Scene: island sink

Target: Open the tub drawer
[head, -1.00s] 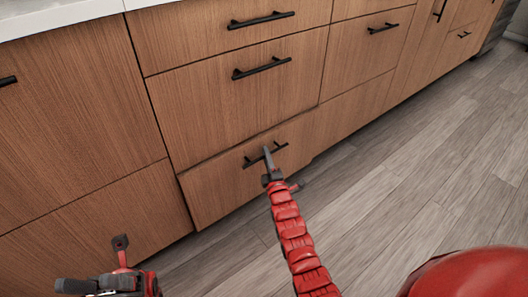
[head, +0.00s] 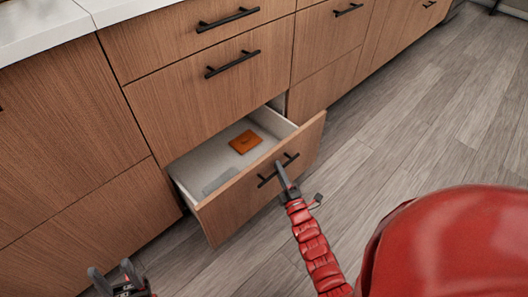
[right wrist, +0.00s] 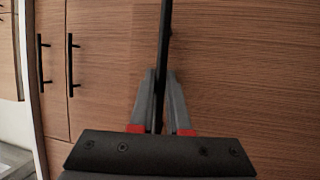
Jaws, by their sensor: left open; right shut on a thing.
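The bottom drawer (head: 262,194) of the wooden cabinet stands partly pulled out, and its light interior shows. Its black bar handle (head: 267,179) is on the drawer front. My right gripper (head: 283,172) is shut on this handle; in the right wrist view the fingers (right wrist: 158,98) clasp the dark bar (right wrist: 164,45) between them. My left gripper (head: 113,277) is open and empty at the lower left, apart from the cabinet.
An orange flat item (head: 245,142) and a pale grey item (head: 220,181) lie inside the drawer. Closed drawers with black handles (head: 233,64) sit above it. The wood floor (head: 400,140) to the right is clear.

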